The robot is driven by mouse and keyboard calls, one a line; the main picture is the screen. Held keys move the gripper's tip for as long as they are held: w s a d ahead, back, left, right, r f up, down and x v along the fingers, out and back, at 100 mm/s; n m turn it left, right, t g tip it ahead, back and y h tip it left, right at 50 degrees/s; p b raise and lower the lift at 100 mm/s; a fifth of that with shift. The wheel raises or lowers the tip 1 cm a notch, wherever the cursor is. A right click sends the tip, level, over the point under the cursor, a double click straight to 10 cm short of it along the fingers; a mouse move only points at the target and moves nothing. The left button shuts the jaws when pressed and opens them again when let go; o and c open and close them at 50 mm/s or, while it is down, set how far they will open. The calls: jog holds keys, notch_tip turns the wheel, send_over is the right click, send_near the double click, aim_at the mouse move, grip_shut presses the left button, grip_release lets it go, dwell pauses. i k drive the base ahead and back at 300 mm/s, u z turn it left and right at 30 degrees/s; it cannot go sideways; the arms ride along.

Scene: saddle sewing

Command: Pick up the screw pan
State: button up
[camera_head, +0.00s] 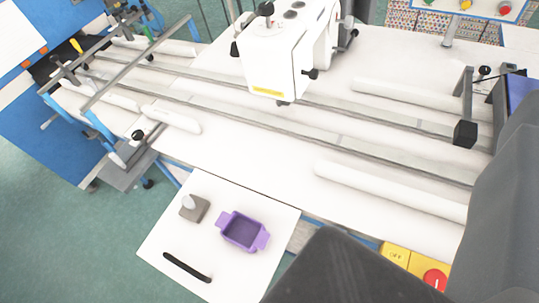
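The screw pan is taken to be a small purple open tray (243,232) with a tab at each end. It lies on a white square board (235,280) in the lower middle of the view. Its inside is dark purple and looks empty. A grey block with a pale round peg (195,207) stands to its left on the board. A thin black bar (187,267) lies below and left of it. No gripper fingers can be made out. Dark grey shapes at the bottom and right edge, apparently parts of my arm, are well apart from the pan.
A long white machine table (240,140) with metal rails lies beyond the board, carrying a white sewing head (285,60). A yellow switch box with a red button (435,279) is at lower right. Green floor (60,240) lies open at lower left.

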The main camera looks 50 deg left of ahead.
aim_at(247, 234)
jog(key=z, duration=0.4)
jog(key=k, duration=0.25)
jog(key=u, duration=1.3)
